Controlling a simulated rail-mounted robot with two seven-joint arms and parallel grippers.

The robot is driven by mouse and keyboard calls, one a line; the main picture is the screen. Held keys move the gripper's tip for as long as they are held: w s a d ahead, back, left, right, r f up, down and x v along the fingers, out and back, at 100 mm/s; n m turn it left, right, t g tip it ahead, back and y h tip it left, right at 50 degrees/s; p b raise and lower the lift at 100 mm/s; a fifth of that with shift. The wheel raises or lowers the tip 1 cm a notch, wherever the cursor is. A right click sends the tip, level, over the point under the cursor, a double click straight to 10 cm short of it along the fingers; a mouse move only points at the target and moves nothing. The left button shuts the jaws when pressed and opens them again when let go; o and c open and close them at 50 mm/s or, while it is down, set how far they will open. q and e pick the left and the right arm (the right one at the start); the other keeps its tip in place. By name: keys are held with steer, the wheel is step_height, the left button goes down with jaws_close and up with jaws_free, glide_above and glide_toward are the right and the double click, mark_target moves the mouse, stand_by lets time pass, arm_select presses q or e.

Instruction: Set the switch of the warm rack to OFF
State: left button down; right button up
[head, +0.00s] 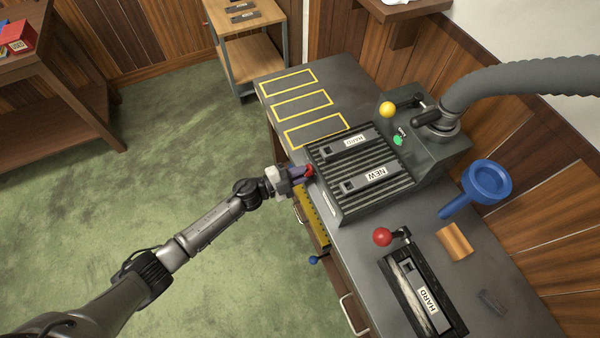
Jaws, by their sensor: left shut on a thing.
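The warm rack (338,202) is a dark ribbed block on the grey bench, with two dark bars on it, one labelled HARD (348,143) and one NEW (376,174). A small red switch (309,170) sits at its left edge. My left gripper (302,172) reaches in from the left and is shut on the red switch. The fingers hide part of the switch, and I cannot read its position. My right gripper is not in view.
Behind the rack stands a grey machine with a yellow knob (387,109), a green spot (397,140) and a thick hose (520,78). Yellow outlines (302,104) mark clear bench.

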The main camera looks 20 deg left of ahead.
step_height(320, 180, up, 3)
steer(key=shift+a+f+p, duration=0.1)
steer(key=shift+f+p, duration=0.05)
steer(key=shift+p, duration=1.1)
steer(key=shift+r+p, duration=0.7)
arm_select(q)
steer(key=shift+w+a+r+n+p, duration=0.1)
steer(key=shift+n+p, duration=0.55)
steer(key=shift+n, duration=1.95)
steer(key=shift+w+a+r+n+p, duration=0.1)
steer(key=shift+n+p, duration=0.55)
steer(key=shift+n, duration=1.95)
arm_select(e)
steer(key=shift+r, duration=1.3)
arm_select(q)
steer(key=shift+f, duration=0.1)
steer(key=c, duration=1.1)
jaws_free()
steer(key=shift+c, duration=0.2)
steer(key=shift+s+a, duration=0.1)
steer(key=shift+s, duration=0.05)
